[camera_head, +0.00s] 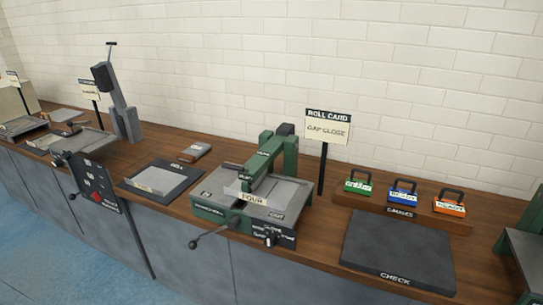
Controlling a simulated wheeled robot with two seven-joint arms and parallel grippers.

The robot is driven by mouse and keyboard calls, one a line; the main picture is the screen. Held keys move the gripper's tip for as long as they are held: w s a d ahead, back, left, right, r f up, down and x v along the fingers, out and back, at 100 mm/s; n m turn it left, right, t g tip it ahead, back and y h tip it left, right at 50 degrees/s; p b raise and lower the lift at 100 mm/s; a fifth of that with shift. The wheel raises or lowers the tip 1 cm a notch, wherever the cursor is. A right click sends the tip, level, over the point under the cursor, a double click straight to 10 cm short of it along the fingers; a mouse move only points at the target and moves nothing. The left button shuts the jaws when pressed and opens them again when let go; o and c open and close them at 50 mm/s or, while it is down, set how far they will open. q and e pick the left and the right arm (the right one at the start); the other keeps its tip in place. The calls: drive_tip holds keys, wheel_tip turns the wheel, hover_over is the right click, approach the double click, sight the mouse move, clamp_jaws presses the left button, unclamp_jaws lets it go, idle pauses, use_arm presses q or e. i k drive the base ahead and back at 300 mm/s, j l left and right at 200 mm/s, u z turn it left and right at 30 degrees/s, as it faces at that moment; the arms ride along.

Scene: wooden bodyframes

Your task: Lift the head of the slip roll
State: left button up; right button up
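A green and grey bench machine (245,205), which I take to be the slip roll, stands mid-bench. Its green head (262,165) slants from a rear post down toward the front. A dark lever with a ball end (210,236) sticks out at the front left, and a black knob (270,238) sits at the front right. Whether the head touches what is below it, I cannot tell. Neither of my grippers is in view.
A "ROLL CARD, GAP CLOSE" sign (328,130) stands behind the machine. A dark "CHECK" pad (398,250) lies to the right, below a rack (401,212) of green, blue and orange handled blocks. A dark mat (160,182) and another machine (88,150) are left.

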sight(257, 164)
drive_tip(key=j+z, duration=0.35)
drive_tip(key=k+j+z, duration=0.15)
drive_tip(key=j+z, duration=0.25)
drive_tip(key=j, duration=0.15)
